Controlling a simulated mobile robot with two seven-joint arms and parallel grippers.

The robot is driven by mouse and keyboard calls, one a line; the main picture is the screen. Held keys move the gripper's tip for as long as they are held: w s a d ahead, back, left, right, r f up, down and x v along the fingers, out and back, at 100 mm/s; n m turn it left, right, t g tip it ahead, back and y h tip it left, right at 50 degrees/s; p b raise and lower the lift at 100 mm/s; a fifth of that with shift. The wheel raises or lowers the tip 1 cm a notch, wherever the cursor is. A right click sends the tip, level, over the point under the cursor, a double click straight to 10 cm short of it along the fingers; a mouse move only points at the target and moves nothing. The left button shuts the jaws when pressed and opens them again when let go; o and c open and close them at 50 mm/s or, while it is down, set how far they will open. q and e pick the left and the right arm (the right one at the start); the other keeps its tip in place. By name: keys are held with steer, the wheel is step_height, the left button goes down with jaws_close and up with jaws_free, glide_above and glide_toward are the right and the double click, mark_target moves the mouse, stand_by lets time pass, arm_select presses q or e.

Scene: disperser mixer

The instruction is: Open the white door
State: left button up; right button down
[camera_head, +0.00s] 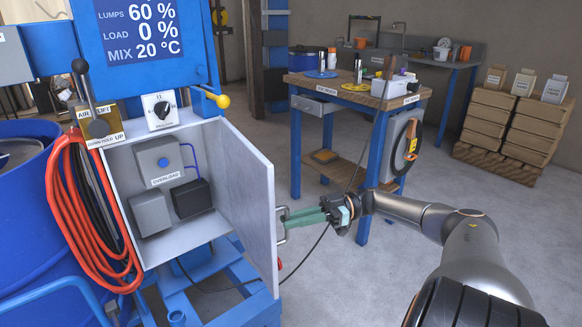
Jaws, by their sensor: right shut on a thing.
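The white door (247,195) of the cabinet stands swung open on its right side, its panel angled toward me. The cabinet's inside shows grey boxes (152,213), one marked OVERLOAD with a blue button, and a dark box (191,198). A metal handle (283,236) sits on the door's outer face near its free edge. My right gripper (290,217), with green fingers, reaches in from the right and is shut on the handle. My left gripper is not in view.
A blue machine with a display (143,31) stands above the cabinet. Orange hose (72,215) hangs at its left, beside a blue drum (24,190). A wooden-topped workbench (345,92) stands behind my right arm. Grey floor (350,285) is clear right of the door.

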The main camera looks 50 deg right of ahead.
steer(key=shift+w+d+r+t, duration=0.3)
steer(key=shift+d, duration=0.05)
steer(key=c, duration=1.1)
jaws_free()
steer(key=shift+w+f, duration=0.15)
steer(key=shift+w, duration=0.05)
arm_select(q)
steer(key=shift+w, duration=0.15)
arm_select(e)
steer(key=shift+o, duration=1)
steer(key=shift+s+a, duration=0.1)
steer(key=shift+f, duration=0.1)
arm_select(q)
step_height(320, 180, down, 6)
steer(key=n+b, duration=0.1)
steer(key=b, duration=0.5)
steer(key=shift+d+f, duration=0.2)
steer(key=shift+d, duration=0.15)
arm_select(e)
steer(key=v, duration=1.2)
steer(key=shift+d, duration=0.25)
steer(key=shift+s, duration=0.1)
